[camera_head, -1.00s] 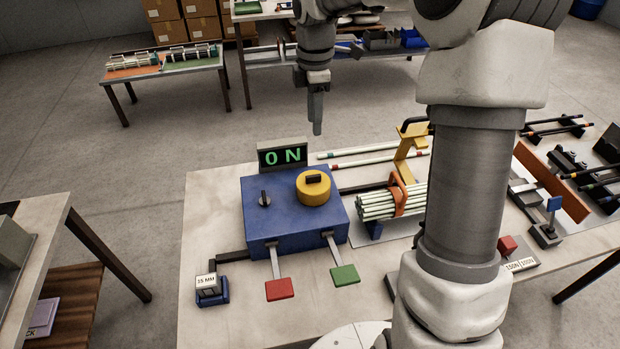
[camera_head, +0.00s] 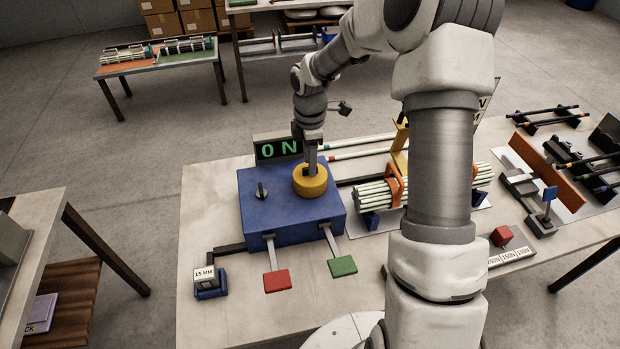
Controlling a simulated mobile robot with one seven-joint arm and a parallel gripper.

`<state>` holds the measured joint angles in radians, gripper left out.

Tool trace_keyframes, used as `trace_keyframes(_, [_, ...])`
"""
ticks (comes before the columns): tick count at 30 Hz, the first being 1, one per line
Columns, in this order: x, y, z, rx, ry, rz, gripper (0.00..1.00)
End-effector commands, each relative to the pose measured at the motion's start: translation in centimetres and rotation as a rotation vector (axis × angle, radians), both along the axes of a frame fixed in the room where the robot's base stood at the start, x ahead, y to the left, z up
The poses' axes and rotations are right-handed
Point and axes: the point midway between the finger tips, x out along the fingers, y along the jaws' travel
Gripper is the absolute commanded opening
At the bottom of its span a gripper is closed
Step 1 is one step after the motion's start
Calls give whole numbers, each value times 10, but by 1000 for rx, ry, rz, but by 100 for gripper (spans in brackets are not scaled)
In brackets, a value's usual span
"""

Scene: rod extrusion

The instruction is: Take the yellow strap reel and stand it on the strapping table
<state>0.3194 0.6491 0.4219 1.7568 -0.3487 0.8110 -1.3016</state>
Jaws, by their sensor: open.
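A round yellow reel (camera_head: 311,187) with a dark grip on top sits on the blue machine (camera_head: 265,215) on the near table; I take it to be the strap reel. My gripper (camera_head: 311,168) is open and points down at the reel's top, covering the dark grip. I cannot tell whether the fingers touch it. The near table (camera_head: 225,315) carries a bundle of pale rods (camera_head: 375,193) with an orange band, beside a yellow upright (camera_head: 399,150). Which surface is the strapping table is not clear from this view.
An ON sign (camera_head: 278,149) stands behind the machine. A red pedal (camera_head: 277,281) and a green pedal (camera_head: 343,266) stick out in front. A small labelled block (camera_head: 207,279) stands at the left. My arm hides part of the table's right half.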

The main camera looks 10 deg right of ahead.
Motion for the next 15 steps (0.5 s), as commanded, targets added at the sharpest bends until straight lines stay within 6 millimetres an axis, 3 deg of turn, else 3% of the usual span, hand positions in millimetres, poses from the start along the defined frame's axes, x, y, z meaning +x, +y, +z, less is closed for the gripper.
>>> trace_keyframes(4, [0, 0, -16, 1, 0, 0, 48])
trace_keyframes(11, [0, 0, -18, 0, -1, 0, 48])
trace_keyframes(12, [0, 0, -18, 0, -1, 0, 46])
trace_keyframes(15, [0, 0, -18, 0, -1, 0, 28])
